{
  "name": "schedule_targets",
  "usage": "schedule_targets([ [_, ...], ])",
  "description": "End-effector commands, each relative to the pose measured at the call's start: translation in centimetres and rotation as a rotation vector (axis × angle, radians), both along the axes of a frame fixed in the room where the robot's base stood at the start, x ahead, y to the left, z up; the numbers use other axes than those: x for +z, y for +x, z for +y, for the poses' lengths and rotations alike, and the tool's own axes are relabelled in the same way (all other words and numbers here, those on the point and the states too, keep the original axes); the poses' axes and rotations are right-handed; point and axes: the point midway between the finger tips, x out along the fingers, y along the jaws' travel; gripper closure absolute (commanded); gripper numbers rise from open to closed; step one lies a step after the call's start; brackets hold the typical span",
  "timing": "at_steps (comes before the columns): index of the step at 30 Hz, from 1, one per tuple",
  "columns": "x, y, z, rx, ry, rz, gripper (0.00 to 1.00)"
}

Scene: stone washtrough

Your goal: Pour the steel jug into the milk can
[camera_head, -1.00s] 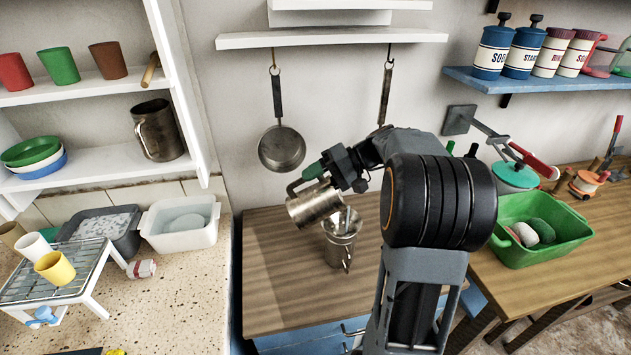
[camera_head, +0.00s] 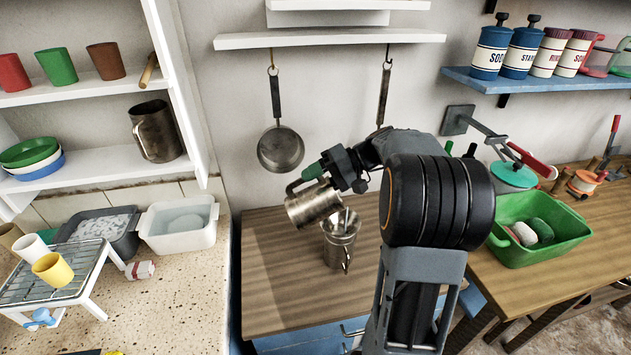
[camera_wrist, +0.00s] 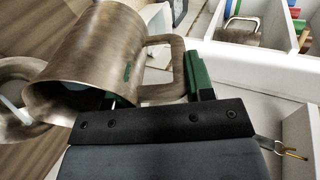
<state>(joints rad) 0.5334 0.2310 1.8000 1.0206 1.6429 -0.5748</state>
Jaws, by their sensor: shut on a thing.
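The steel jug (camera_head: 313,203) is in the air above the wooden counter, tilted with its mouth down toward the right. My gripper (camera_head: 322,168) is shut on the jug's handle; in the wrist view the green fingers (camera_wrist: 160,82) are at the handle of the jug (camera_wrist: 92,58). The milk can (camera_head: 339,248) stands upright on the counter just below and to the right of the jug. In the wrist view the can's round rim (camera_wrist: 30,72) lies just beyond the jug's mouth. A pale strip shows at the can's mouth; I cannot tell whether it is liquid.
The wooden counter (camera_head: 275,285) is clear left of the can. A pan (camera_head: 281,149) hangs on the wall behind. A green basin (camera_head: 565,245) stands to the right. A speckled worktop (camera_head: 185,300) with a wire rack and tubs is at the left.

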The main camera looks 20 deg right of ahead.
Motion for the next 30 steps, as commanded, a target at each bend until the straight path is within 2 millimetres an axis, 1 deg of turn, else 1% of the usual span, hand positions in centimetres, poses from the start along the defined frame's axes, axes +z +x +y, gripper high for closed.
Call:
schedule_targets([
  [12, -0.34, -0.14, -0.87, -0.001, 0.079, -0.017, 1.0],
  [30, -0.29, -0.15, -0.86, 0.0, 0.081, -0.017, 1.0],
])
